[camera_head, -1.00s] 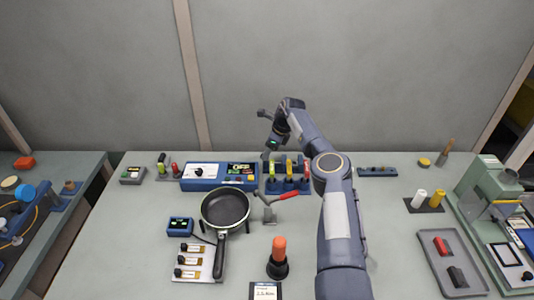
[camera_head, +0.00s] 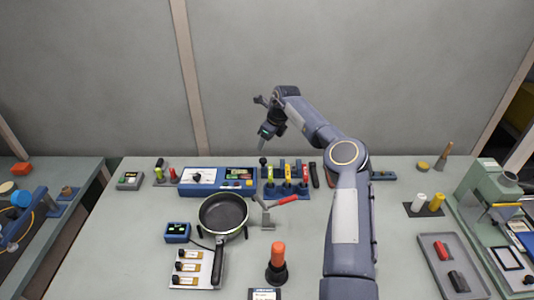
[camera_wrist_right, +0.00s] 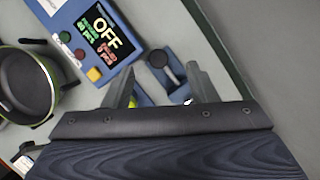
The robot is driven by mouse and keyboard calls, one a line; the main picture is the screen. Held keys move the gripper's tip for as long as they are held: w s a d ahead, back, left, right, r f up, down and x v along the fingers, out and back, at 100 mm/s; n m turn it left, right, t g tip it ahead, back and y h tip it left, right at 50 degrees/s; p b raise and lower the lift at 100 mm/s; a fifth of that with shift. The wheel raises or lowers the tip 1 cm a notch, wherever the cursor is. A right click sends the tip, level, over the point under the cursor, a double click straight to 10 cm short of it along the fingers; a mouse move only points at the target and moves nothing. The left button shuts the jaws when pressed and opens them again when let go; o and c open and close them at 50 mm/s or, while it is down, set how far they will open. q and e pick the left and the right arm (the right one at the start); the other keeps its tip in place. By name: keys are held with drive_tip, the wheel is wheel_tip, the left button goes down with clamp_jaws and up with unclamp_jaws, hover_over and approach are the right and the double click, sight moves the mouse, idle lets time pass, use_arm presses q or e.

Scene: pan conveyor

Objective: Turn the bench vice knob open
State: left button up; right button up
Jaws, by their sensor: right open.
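No part is clearly marked as the bench vice. A black round knob (camera_head: 263,161) stands at the left end of a blue fixture (camera_head: 286,196) with several coloured handles at the back of the table. In the right wrist view a black knob (camera_wrist_right: 158,58) on a stem shows beyond the fingers, over a blue base. My right gripper (camera_head: 262,146) points down above the black knob, apart from it. Its two fingers (camera_wrist_right: 160,84) are spread and hold nothing in the wrist view. My left gripper is not in view.
A blue control box (camera_head: 206,187) with an OFF display (camera_wrist_right: 104,34) stands left of the fixture. A pan (camera_head: 223,212), a red-handled clamp (camera_head: 267,217) and an orange-topped black post (camera_head: 277,262) stand in front. A grey tray (camera_head: 476,288) lies at the right.

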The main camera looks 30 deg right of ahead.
sight(264, 160)
drive_tip(key=f+m, duration=0.2)
drive_tip(key=f, duration=0.1)
drive_tip(key=f+m+h+p, duration=0.1)
drive_tip(key=f+m, duration=0.1)
drive_tip(key=f, duration=0.1)
drive_tip(key=f+m+p, duration=0.1)
drive_tip(key=f+m, duration=0.1)
drive_tip(key=shift+w+a+f+t+h, duration=0.3)
drive_tip(key=shift+a+f, duration=0.1)
drive_tip(key=c, duration=1)
drive_tip(key=shift+o, duration=0.2)
drive_tip(key=shift+d, duration=0.1)
